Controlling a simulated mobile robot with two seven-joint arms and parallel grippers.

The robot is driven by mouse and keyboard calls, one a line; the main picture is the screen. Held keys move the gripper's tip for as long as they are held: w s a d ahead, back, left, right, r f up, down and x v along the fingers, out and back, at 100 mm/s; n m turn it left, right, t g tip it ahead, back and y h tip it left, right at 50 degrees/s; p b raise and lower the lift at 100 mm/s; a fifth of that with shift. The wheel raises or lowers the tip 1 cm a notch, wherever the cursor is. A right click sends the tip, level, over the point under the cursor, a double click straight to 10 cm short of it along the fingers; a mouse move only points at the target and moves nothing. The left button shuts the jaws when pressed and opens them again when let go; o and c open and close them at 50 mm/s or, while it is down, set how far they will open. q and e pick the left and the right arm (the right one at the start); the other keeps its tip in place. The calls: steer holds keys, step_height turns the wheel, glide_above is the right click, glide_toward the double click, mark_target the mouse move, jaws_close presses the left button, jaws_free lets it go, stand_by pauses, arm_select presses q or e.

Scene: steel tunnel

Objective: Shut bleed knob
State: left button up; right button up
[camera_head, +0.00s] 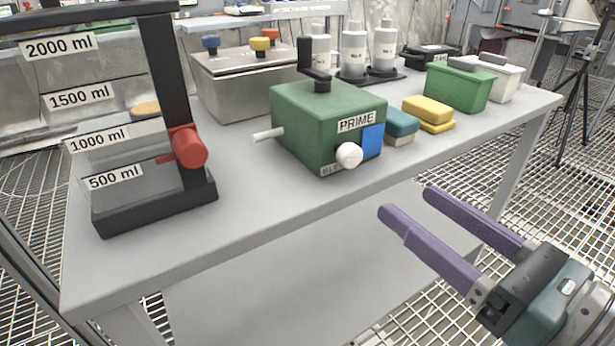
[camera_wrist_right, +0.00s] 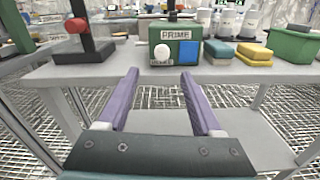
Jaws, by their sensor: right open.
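The bleed knob (camera_head: 349,155) is a round white knob on the front of a green box (camera_head: 318,115) labelled PRIME. A partly hidden label sits beneath it, and a blue panel (camera_head: 372,140) is to its right. In the right wrist view the white knob (camera_wrist_right: 162,50) shows ahead, above and between the finger tips. My right gripper (camera_head: 406,200) is open and empty, in front of the table edge and below the knob, apart from it. Its purple fingers (camera_wrist_right: 159,78) also show in the right wrist view. My left gripper is not in view.
The grey table (camera_head: 240,215) holds a black stand with a red knob (camera_head: 188,146) at the left. A white spout (camera_head: 268,135) sticks out from the green box. Blue and yellow sponges (camera_head: 428,112) and a green bin (camera_head: 458,88) stand to the right. Open space lies before the table.

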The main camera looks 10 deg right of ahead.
mark_target(354, 159)
steer(key=x, duration=1)
steer(key=shift+d, duration=0.15)
steer(key=shift+c, duration=0.2)
jaws_close()
